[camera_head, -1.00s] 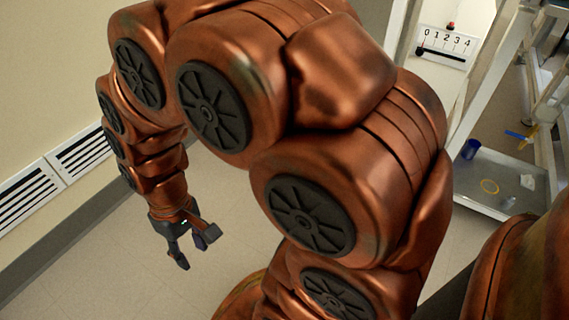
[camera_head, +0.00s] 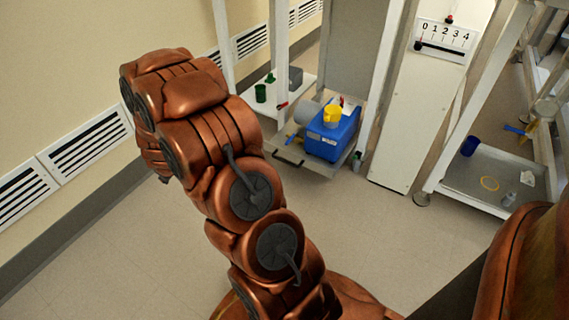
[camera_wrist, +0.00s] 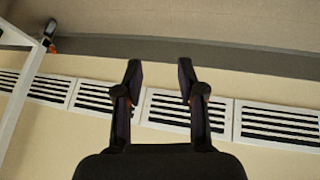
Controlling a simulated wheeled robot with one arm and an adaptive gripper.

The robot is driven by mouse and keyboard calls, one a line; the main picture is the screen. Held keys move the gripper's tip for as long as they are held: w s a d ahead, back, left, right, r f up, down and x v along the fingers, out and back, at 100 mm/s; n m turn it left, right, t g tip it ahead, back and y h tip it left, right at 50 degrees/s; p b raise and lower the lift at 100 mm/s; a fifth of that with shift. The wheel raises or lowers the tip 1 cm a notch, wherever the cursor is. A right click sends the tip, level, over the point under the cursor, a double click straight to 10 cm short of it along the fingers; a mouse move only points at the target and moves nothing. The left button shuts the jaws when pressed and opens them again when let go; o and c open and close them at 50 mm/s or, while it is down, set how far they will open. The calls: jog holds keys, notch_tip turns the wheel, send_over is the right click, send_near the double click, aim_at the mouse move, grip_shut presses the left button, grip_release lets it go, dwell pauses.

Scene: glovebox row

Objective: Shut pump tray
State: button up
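The pump tray (camera_head: 317,168) is a pale pull-out tray low on the rack at the centre of the head view. It stands out from the rack, with a dark handle (camera_head: 287,159) on its front edge. A blue box (camera_head: 333,138) with a yellow cup (camera_head: 331,116) on top sits on it. A grey cylinder (camera_head: 307,113) is beside the box. My gripper (camera_wrist: 159,75) shows in the wrist view with its two fingers apart and nothing between them. It faces the wall, away from the tray. In the head view my arm hides it.
A shelf (camera_head: 262,118) with a green cup (camera_head: 260,93) is left of the tray. A white panel (camera_head: 425,100) with a numbered scale stands to its right. Another tray (camera_head: 462,172) with a blue cup (camera_head: 470,146) is farther right. The floor (camera_head: 370,225) before the rack is clear.

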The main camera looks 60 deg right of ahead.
jog(key=d+f+h, duration=0.3)
jog(key=d+f, duration=0.4)
jog(key=d, duration=0.4)
jog(key=g+h+b, duration=0.3)
jog(key=g+h, duration=0.3)
jog(key=h, duration=0.4)
send_near(285, 162)
jog(key=x, duration=0.3)
jog(key=shift+w+b+x, duration=0.1)
jog(key=shift+b+x, duration=0.6)
jog(key=shift+x, duration=1.15)
jog(key=shift+w+b+x, duration=0.15)
jog(key=shift+b+x, duration=0.5)
jog(key=shift+x, duration=1.25)
jog(key=shift+f, duration=0.15)
jog(key=shift+c, duration=0.2)
grip_shut()
